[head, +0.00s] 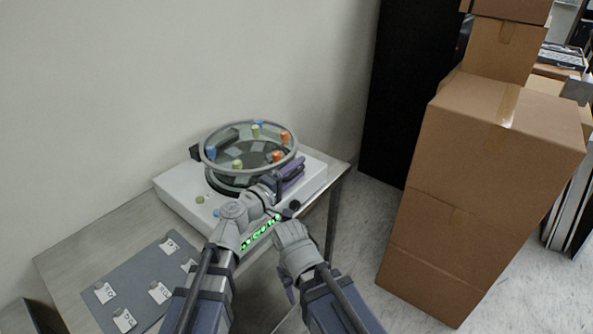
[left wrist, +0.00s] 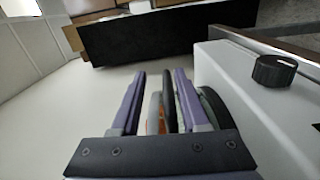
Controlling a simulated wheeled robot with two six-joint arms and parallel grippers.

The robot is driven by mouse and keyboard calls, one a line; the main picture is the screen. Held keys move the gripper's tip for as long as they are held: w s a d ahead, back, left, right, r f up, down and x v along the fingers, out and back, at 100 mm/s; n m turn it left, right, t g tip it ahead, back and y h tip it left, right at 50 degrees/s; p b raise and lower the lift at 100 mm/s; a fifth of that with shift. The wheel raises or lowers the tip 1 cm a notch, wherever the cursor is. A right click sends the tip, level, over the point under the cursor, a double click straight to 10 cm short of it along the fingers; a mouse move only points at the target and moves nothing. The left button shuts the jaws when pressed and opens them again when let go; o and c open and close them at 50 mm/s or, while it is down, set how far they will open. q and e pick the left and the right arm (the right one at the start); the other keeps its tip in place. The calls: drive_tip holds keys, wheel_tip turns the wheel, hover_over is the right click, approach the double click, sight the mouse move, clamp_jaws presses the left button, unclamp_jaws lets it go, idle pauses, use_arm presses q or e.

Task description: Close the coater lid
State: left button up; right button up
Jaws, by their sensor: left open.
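The coater (head: 180,196) is a white box on the table by the wall, with a green display on its front. Its round clear lid (head: 207,160) has a grey rim and blue, green and orange knobs. The lid shows above the dark bowl; I cannot tell its exact tilt. My left gripper (head: 291,174) is at the lid's right front side. In the left wrist view its two purple fingers (left wrist: 158,95) are apart, with a dark upright bar (left wrist: 168,98) between them, seemingly part of the lid; contact is unclear.
A grey mat (head: 135,285) with several small white labelled pieces lies on the table's left. A black knob (left wrist: 274,70) sits on the coater's white body. Stacked cardboard boxes (head: 480,180) stand at the right, with a black cabinet (head: 410,100) behind. Floor shows between table and boxes.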

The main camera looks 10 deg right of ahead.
use_arm(q)
wheel_tip(320, 180, up, 9)
drive_tip(key=p, duration=0.8)
drive_tip(key=shift+f, duration=0.2)
use_arm(e)
wheel_tip(320, 180, up, 9)
drive_tip(key=shift+f, duration=0.2)
use_arm(q)
drive_tip(key=shift+s, duration=0.15)
